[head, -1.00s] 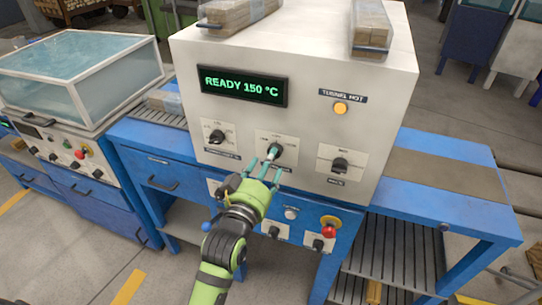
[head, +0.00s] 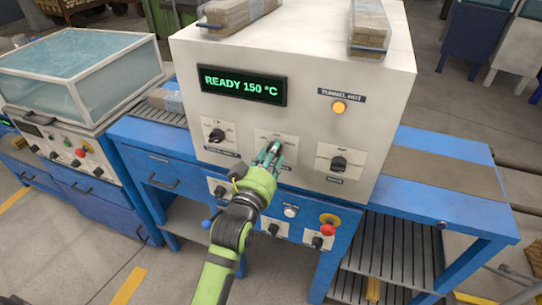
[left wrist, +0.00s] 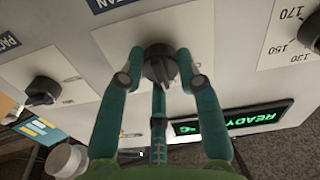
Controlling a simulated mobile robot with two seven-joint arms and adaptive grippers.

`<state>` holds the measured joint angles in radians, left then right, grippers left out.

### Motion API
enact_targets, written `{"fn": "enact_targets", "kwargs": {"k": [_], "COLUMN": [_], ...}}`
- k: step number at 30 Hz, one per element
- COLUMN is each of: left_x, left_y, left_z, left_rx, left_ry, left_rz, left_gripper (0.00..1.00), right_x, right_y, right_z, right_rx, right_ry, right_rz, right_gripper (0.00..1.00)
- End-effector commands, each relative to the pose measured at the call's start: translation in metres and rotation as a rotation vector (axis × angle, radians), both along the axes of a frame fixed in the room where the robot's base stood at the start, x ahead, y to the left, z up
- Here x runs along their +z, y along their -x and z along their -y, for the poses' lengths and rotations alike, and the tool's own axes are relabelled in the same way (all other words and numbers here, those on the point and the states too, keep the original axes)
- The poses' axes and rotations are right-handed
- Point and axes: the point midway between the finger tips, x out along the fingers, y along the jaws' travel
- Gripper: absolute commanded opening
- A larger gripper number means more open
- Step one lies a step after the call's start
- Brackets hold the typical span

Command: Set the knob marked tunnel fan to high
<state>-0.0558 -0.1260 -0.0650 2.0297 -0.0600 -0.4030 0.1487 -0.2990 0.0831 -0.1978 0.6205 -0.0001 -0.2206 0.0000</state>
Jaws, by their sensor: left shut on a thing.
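The tunnel fan knob is the black middle knob (left wrist: 159,66) of the row on the pale machine front. Its label shows only "AN" at the top of the left wrist view. My left gripper (head: 272,151) reaches the middle plate (head: 290,143) from below and hides the knob in the head view. In the left wrist view its teal fingers (left wrist: 160,76) are shut on the knob from both sides. The knob's pointer and setting marks cannot be read. My right gripper is not in view.
The temperature knob (head: 216,136) is to the left and another black knob (head: 339,164) is to the right. A display (head: 243,86) reads "READY 150 °C". A lit amber lamp (head: 339,107) is labelled tunnel hot. A red button (head: 327,229) and small knobs sit below.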

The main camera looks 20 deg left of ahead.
Motion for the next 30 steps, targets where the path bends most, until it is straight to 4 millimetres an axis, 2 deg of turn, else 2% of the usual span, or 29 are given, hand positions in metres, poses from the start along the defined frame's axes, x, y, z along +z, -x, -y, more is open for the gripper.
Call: {"fn": "enact_targets", "kwargs": {"k": [19,30], "left_x": [-0.007,-0.006], "left_y": [0.001,0.001], "left_z": [0.001,0.000], "left_rx": [-0.003,-0.004], "left_ry": [-0.049,-0.286], "left_rz": [-0.018,-0.015], "left_gripper": [0.02,0.02], "right_x": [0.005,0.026], "right_y": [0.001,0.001], "right_z": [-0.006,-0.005], "right_rx": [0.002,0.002], "right_ry": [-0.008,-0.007], "right_rz": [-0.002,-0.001], "right_gripper": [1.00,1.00]}}
